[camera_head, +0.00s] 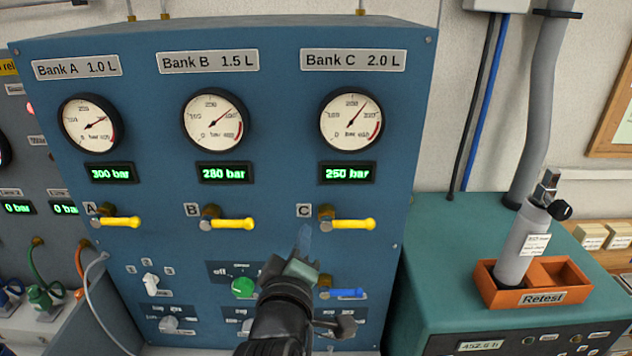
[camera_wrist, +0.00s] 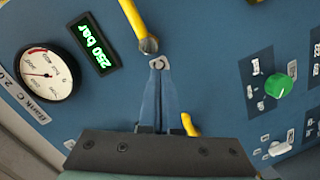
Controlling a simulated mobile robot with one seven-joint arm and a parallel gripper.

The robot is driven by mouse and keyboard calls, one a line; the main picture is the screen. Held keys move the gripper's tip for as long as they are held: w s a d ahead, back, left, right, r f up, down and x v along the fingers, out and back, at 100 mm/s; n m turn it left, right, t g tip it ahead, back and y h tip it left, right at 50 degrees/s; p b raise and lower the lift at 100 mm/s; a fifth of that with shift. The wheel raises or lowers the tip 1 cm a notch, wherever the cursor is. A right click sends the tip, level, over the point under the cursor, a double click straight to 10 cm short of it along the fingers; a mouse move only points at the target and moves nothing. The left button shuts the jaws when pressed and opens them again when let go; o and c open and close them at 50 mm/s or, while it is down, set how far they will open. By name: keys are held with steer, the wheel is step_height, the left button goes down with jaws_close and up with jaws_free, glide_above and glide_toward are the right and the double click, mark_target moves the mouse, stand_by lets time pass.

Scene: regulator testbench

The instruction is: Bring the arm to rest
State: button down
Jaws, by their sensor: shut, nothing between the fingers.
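My gripper (camera_head: 305,230) is shut and empty, raised in front of the lower middle of the blue panel. In the wrist view its two slim fingers (camera_wrist: 160,66) meet at the tips, just beside the root of the Bank C yellow lever (camera_wrist: 132,18). I cannot tell how far they are from the panel. In the head view the Bank C lever (camera_head: 350,224) is to the upper right of the fingertips. My wrist hides part of the lower panel, next to a green knob (camera_head: 243,287) and a blue lever (camera_head: 345,293).
The blue panel (camera_head: 270,190) carries gauges and displays reading 300, 280 and 250 bar. The Bank A (camera_head: 122,222) and Bank B (camera_head: 235,224) levers also lie sideways. At right, a grey cylinder (camera_head: 518,245) stands in an orange Retest tray (camera_head: 486,287) on a green cabinet (camera_head: 440,235).

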step_height(320, 180, up, 14)
steer(key=s+d+m+t, duration=0.1)
steer(key=s+m+t, duration=0.2)
steer(key=m, duration=0.1)
steer(key=s+r+m+t+y+b, duration=0.1)
steer(key=s+r+m+t, duration=0.2)
steer(key=s+r, duration=0.5)
steer(key=s+d+r+m+t+b, duration=0.1)
steer(key=s+r+m+t, duration=0.2)
steer(key=s+r, duration=0.5)
step_height(320, 180, up, 6)
steer(key=shift+s+d+f+m+t+y+b, duration=0.15)
steer(key=shift+s+f+m+t+y+b, duration=0.2)
steer(key=shift+t, duration=0.55)
steer(key=shift+w, duration=0.1)
